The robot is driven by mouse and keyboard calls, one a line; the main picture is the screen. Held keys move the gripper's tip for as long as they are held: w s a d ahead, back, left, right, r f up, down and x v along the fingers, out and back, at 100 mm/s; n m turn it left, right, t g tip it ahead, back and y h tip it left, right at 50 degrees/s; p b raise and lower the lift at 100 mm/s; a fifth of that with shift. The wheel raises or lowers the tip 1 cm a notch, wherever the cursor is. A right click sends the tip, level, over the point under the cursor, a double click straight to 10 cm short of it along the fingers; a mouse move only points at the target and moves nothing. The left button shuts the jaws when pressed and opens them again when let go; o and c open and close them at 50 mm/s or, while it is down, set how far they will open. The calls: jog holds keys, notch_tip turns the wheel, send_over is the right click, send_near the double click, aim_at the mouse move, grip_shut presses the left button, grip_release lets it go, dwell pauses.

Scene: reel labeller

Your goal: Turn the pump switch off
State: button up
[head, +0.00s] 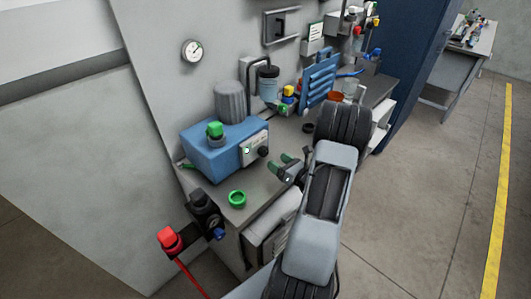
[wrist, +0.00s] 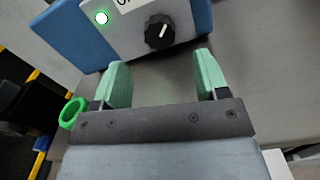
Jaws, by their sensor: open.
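The blue pump box (head: 208,152) sits on the grey bench with a motor-like ribbed cylinder on top. Its pale front panel (head: 254,148) bears a black rotary switch knob (head: 263,152) and a lit green lamp (head: 247,150). In the wrist view the knob (wrist: 160,32) shows a white pointer line, and the lamp (wrist: 101,18) glows at its left. My gripper (head: 282,167) is open and empty, with green finger pads. In the wrist view my gripper (wrist: 162,78) points toward the panel, with the knob beyond and between the fingertips, apart from them.
A green ring (head: 237,198) lies on the bench left of my gripper. A black and blue fitting (head: 207,213) and a red knob (head: 169,239) stand at the bench's near left. A blue rack (head: 320,78) and small bottles stand farther back. A gauge (head: 192,50) hangs on the wall.

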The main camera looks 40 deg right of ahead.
aim_at(266, 154)
jog(key=w, duration=0.3)
jog(key=w+a+p, duration=0.1)
jog(key=w, duration=0.2)
jog(key=shift+w+a, duration=0.15)
jog(key=shift+w, duration=0.15)
jog(key=shift+c, duration=0.3)
jog(key=c, duration=0.9)
jog(key=shift+o, duration=0.2)
jog(key=shift+f, duration=0.1)
